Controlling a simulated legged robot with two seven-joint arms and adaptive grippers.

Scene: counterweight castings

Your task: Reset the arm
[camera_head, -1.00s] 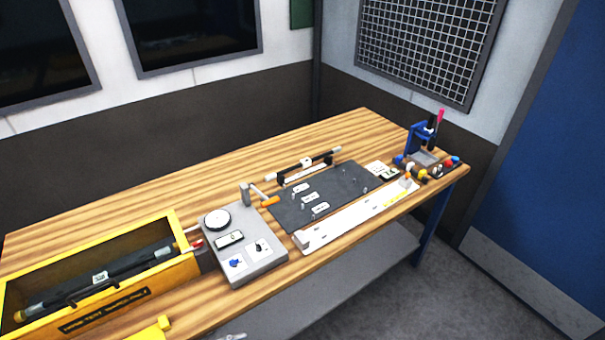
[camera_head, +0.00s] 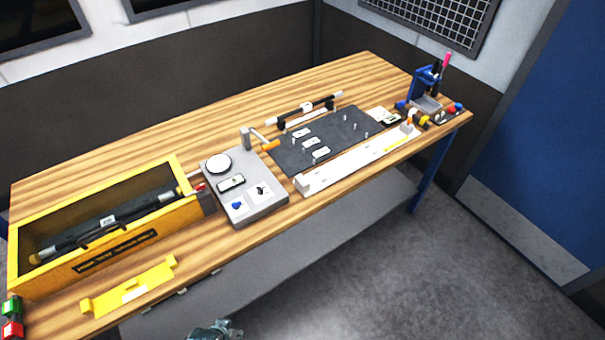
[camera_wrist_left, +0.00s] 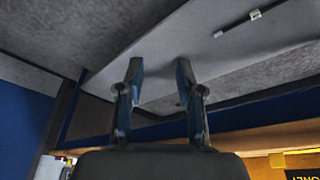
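My left gripper (camera_wrist_left: 160,75) shows in the left wrist view with its two fingers well apart and nothing between them. A grey shelf lies behind the fingertips. In the head view, a small grey mechanical part of mine (camera_head: 215,330) shows at the bottom edge, in front of the bench and below its top; I cannot tell its fingers there. My right gripper is not in view.
The wooden bench (camera_head: 85,167) carries a yellow box (camera_head: 172,222) holding a dark bar, a yellow bracket (camera_head: 130,288), a grey gauge plate (camera_head: 262,207), a dark mat (camera_head: 345,127) and a blue stand (camera_head: 424,85). Floor in front is clear.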

